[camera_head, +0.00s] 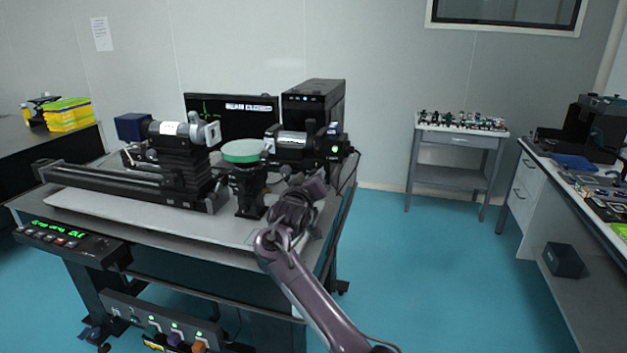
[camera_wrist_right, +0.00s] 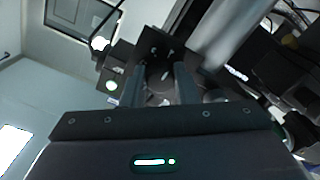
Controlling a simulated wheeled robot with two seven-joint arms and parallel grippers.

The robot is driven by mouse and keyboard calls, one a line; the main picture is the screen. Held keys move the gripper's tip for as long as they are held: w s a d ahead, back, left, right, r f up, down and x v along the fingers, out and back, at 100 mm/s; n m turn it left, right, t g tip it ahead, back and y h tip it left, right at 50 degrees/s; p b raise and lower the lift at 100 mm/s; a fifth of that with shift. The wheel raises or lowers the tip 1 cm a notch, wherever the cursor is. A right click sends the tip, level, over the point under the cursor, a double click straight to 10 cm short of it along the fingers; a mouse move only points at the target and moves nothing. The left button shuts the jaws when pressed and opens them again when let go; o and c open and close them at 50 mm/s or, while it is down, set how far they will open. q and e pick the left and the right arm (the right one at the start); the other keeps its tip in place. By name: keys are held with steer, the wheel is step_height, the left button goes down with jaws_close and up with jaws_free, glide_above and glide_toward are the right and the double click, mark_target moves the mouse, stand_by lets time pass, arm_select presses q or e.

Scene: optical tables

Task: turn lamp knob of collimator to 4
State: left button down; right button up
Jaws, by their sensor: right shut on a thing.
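The collimator (camera_head: 296,146) is a dark and silver tube on the optical table, with a dark end box (camera_head: 333,142) that shows a small green light. My right gripper (camera_head: 325,172) reaches up close to the underside of this box, its arm coming from the lower right. In the right wrist view, the two fingers (camera_wrist_right: 161,88) point at the dark box, and the gripper is shut on a small part at it, likely the lamp knob. The knob's number marks cannot be read. My left gripper is out of view.
A round pale-green disc (camera_head: 244,151) on a dark stand is left of the collimator. Another instrument (camera_head: 180,133) on a rail stands further left. A monitor (camera_head: 231,118) and a dark computer case (camera_head: 314,104) are behind. The floor (camera_head: 410,270) to the right is clear.

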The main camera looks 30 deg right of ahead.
steer(key=shift+f, duration=0.15)
steer(key=o, duration=1)
steer(key=b+v, duration=0.1)
steer(key=v, duration=0.7)
steer(key=shift+d, duration=0.1)
